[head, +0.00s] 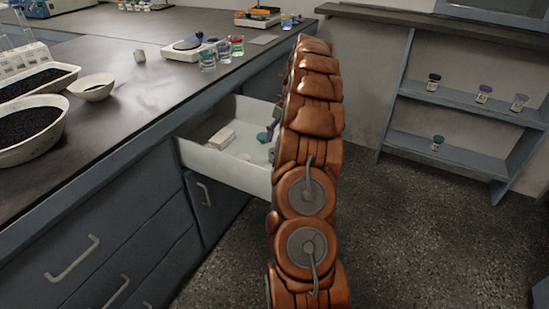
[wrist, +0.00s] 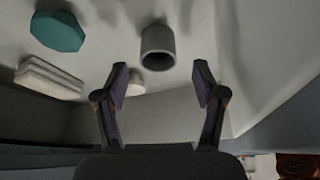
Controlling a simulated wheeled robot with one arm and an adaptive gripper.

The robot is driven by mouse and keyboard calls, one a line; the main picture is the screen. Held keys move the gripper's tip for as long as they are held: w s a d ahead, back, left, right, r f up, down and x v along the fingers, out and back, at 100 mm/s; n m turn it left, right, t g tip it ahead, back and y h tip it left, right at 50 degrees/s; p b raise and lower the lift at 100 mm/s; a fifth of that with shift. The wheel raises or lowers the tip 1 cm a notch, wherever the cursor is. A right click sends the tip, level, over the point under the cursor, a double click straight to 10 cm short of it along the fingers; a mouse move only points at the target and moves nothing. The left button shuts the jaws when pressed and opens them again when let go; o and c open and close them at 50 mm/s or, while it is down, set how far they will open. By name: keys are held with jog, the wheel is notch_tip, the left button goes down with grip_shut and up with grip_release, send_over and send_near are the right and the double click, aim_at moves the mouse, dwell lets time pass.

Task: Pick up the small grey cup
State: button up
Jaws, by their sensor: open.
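A small grey cup (wrist: 157,47) lies inside the open white drawer (head: 228,172), its dark opening showing in the wrist view. My gripper (wrist: 162,80) is open and empty, its two fingers apart. The cup is beyond the fingertips and roughly centred between them, not touching either. In the head view my orange arm reaches down over the drawer and hides part of it; I cannot make out the grey cup there.
The drawer also holds a teal object (wrist: 58,31), a pale block (wrist: 49,78) and a white round piece (wrist: 137,84). Drawer walls stand close around my gripper. A shelf (head: 450,97) stands at the right.

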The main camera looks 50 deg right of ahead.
jog(key=shift+b+x, duration=0.35)
jog(key=shift+x, duration=1.6)
jog(key=shift+w+d, duration=0.1)
jog(key=shift+d, duration=0.05)
jog(key=shift+c, duration=0.4)
jog(key=c, duration=1)
jog(key=shift+o, duration=0.2)
